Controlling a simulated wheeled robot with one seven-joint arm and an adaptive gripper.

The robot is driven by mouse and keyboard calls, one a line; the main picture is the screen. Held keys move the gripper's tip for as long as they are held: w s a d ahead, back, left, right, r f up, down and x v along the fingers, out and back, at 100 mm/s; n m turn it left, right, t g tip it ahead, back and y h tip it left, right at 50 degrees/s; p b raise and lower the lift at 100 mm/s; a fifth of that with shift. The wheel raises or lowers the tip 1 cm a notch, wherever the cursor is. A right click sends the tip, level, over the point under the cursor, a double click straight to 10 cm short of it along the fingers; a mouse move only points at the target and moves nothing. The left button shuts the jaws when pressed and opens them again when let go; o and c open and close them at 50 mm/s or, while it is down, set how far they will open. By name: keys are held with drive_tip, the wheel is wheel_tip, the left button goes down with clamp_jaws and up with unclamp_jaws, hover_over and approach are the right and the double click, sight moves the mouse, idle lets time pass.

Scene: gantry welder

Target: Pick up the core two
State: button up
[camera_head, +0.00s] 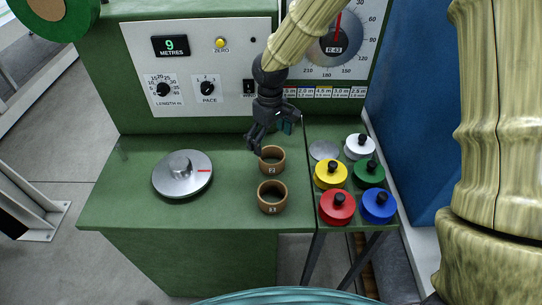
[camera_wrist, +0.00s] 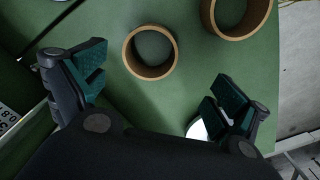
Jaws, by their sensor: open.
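Core two is a brown ring marked "2" (camera_head: 272,170), standing upright with its hole facing up on the green bench top (camera_head: 233,228). In the wrist view, the same core (camera_wrist: 152,72) lies ahead of the space between my fingertips, nearer the left finger. My gripper (camera_head: 270,135) is just behind and above core two in the head view. Its dark fingers with green pads are spread open and empty in the wrist view (camera_wrist: 160,82). I see no contact with the core.
A second brown ring (camera_head: 272,209) stands close in front of core two and also shows in the wrist view (camera_wrist: 237,36). A silver dial (camera_head: 182,182) is at left. Several coloured knobbed discs, including a yellow one (camera_head: 328,180), sit at right. A control panel (camera_head: 205,95) rises behind.

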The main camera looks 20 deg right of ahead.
sight(271, 152)
drive_tip(key=f, duration=0.1)
drive_tip(key=f+p, duration=0.1)
drive_tip(key=w+f, duration=0.1)
drive_tip(key=f, duration=0.1)
drive_tip(key=shift+d+p, duration=0.25)
drive_tip(key=shift+p, duration=0.05)
drive_tip(key=shift+a+f, duration=0.1)
drive_tip(key=shift+f, duration=0.3)
drive_tip(key=f, duration=0.1)
drive_tip(key=p, duration=0.1)
drive_tip(key=f+p, duration=0.1)
drive_tip(key=shift+w+d+f, duration=0.2)
drive_tip(key=shift+d+f, duration=0.05)
drive_tip(key=shift+f, duration=0.1)
drive_tip(key=shift+f+p, duration=0.55)
drive_tip(key=shift+f, duration=0.65)
drive_tip(key=shift+c, duration=0.5)
drive_tip(key=c, duration=1)
